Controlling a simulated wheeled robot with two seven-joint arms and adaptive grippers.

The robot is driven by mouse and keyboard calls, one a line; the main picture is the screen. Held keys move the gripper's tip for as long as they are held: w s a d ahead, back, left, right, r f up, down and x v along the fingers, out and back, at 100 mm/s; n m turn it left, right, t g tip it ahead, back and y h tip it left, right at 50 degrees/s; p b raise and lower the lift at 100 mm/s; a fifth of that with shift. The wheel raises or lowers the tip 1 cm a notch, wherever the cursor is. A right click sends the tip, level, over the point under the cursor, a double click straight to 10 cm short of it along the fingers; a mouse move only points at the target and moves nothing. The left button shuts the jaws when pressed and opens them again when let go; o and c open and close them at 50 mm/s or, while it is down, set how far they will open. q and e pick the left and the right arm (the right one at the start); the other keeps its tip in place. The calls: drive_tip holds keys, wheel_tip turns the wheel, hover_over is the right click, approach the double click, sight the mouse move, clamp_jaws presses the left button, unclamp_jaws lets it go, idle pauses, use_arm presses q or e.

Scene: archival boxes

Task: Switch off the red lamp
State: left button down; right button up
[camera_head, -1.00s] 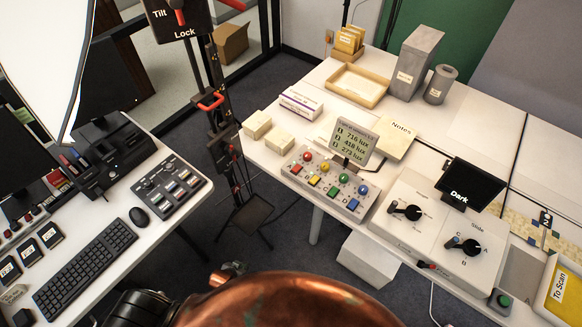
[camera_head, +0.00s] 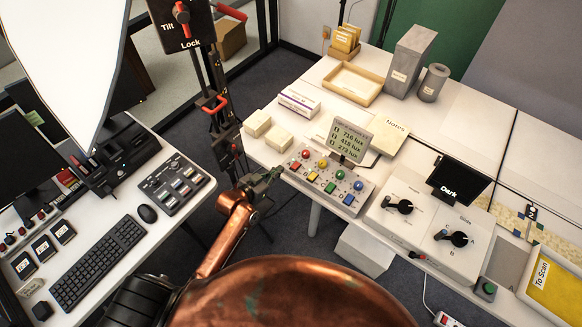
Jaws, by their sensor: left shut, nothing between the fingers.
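A grey control box (camera_head: 318,198) lies at the front left of the right-hand table. It has a row of round knobs in red, yellow, green and blue, with matching square buttons in front. The red round knob (camera_head: 305,154) and the red square button (camera_head: 295,166) are at its left end. A small display (camera_head: 351,138) behind the box lists 716, 418 and 273 lux. My left gripper (camera_head: 276,173) is shut and empty, just left of the box near the red button. Whether it touches the box I cannot tell. My right gripper is out of view.
Two cream blocks (camera_head: 257,123) sit left of the box at the table edge. A dial panel (camera_head: 425,225) with a "Dark" screen (camera_head: 459,183) stands to its right. A lamp stand (camera_head: 213,105) rises behind my left arm. The left desk holds a keyboard (camera_head: 98,262).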

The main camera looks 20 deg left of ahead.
use_arm(q)
hover_over(291, 172)
wheel_tip(291, 172, down, 4)
drive_tip(key=shift+d+r, duration=0.1)
drive_tip(key=shift+r, duration=0.15)
wheel_tip(291, 172, down, 2)
drive_tip(key=shift+w+f, duration=0.15)
drive_tip(key=shift+f, duration=0.1)
drive_tip(key=shift+f+b, duration=0.3)
drive_tip(key=shift+f, duration=0.6)
